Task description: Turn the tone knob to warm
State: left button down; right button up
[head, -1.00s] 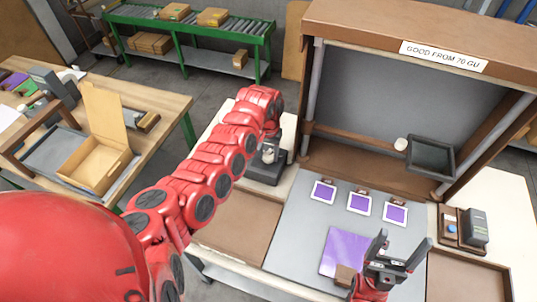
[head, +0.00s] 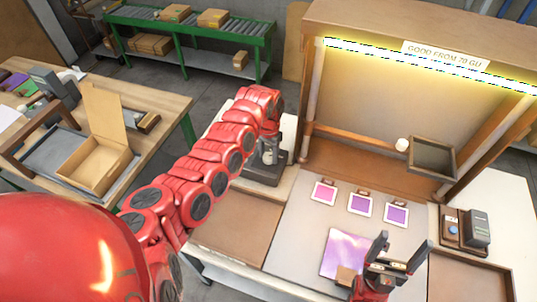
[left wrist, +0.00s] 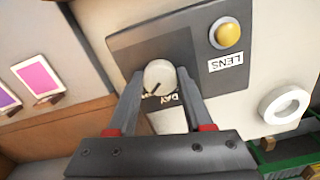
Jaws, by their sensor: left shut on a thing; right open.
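The tone knob (left wrist: 159,76) is a pale round knob with a dark pointer line on a dark grey control box (left wrist: 180,45). In the left wrist view, a label reading "DAY" is partly visible beside it. My left gripper (left wrist: 160,88) is shut on the knob, one finger on each side. In the head view the box (head: 265,170) stands left of the booth, and my left arm partly hides it. My right gripper (head: 398,255) is open and empty above the front of the booth floor.
A yellow button (left wrist: 229,35) and a "LENS" label sit on the same box, with a white ring (left wrist: 285,104) nearby. A purple panel (head: 345,252) and three small swatches (head: 360,204) lie in the booth. A meter (head: 476,228) stands at right.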

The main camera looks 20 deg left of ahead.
aim_at(269, 156)
pick_arm(q)
jog(key=shift+c, duration=1.5)
grip_release()
notch_tip(269, 156, up, 7)
jog(key=p, duration=0.4)
jog(key=shift+r+p, duration=0.1)
jog(key=shift+p, duration=0.25)
notch_tip(269, 156, up, 10)
jog(key=p, duration=0.1)
jog(key=shift+r, duration=0.15)
